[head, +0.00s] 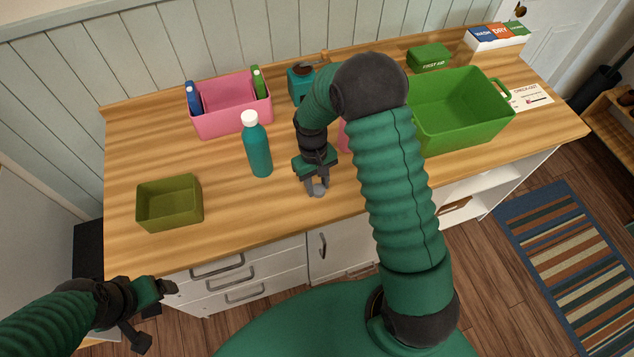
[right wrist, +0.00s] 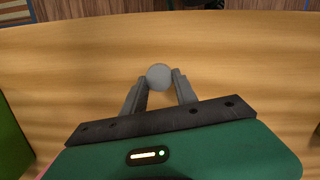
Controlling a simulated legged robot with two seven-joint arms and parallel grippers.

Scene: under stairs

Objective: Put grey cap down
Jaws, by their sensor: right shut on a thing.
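The grey cap (head: 319,190) is a small round piece between the fingertips of my right gripper (head: 316,188), low over the wooden counter (head: 285,205) near its front edge. The cap also shows in the right wrist view (right wrist: 159,77), with a finger of my right gripper (right wrist: 160,84) on each side. I cannot tell whether the cap touches the counter. My left gripper (head: 158,312) is at the lower left, in front of the counter, open and apart from everything on it.
A teal bottle with a white cap (head: 258,150) stands left of my right gripper. An olive box (head: 170,216) sits at the left, a pink bin (head: 235,122) behind. A green basket (head: 463,137) stands right. A pink thing is mostly hidden behind my right arm. Counter around the cap is clear.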

